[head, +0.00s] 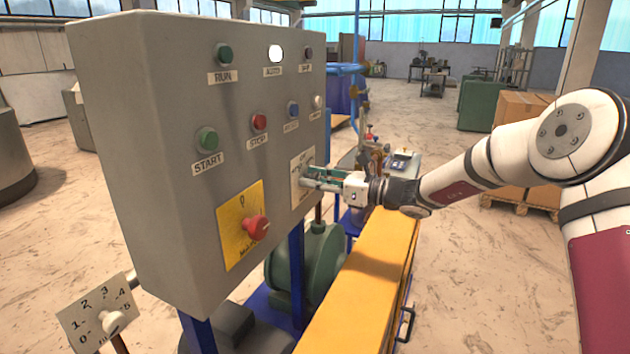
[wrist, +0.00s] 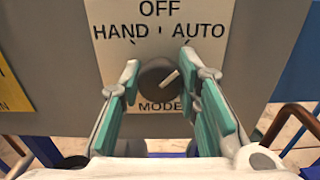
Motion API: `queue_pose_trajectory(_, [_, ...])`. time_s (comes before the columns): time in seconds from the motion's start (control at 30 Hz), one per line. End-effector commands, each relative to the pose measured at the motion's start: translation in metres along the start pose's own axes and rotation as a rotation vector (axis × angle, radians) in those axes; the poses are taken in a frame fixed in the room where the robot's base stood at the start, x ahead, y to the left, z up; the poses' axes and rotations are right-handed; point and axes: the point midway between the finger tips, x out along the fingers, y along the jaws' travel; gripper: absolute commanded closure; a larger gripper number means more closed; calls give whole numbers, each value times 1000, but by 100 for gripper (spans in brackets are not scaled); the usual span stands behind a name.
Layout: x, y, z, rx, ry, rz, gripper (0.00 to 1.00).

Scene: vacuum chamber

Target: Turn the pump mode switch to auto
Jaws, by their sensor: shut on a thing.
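The pump mode switch (wrist: 158,80) is a dark round knob on a cream plate (wrist: 112,18) marked HAND, OFF, AUTO and MODE. Its pale pointer line slants to the upper right, toward the AUTO mark. My gripper (wrist: 160,88) has its teal-padded fingers on either side of the knob, shut on it. In the head view my gripper (head: 309,178) reaches from the right to the plate (head: 298,195) low on the grey control panel's front, and its fingers hide the knob. The lamp labelled AUTO (head: 275,53) shows bright white.
A numbered dial plate (head: 95,310) stands lower left. A yellow-topped bench (head: 365,270) lies below my arm. Open floor lies behind.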

Motion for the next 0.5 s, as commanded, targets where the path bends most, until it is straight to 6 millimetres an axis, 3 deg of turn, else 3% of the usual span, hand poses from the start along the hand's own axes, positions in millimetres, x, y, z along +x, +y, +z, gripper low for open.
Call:
queue_pose_trajectory(0.23, [0,-1,0,2,0,-2,98])
queue_pose_trajectory(0.27, [0,-1,0,2,0,-2,66])
queue_pose_trajectory(0.33, [0,-1,0,1,0,-2,50])
queue_pose_trajectory(0.5, [0,0,0,1,0,-1,50])
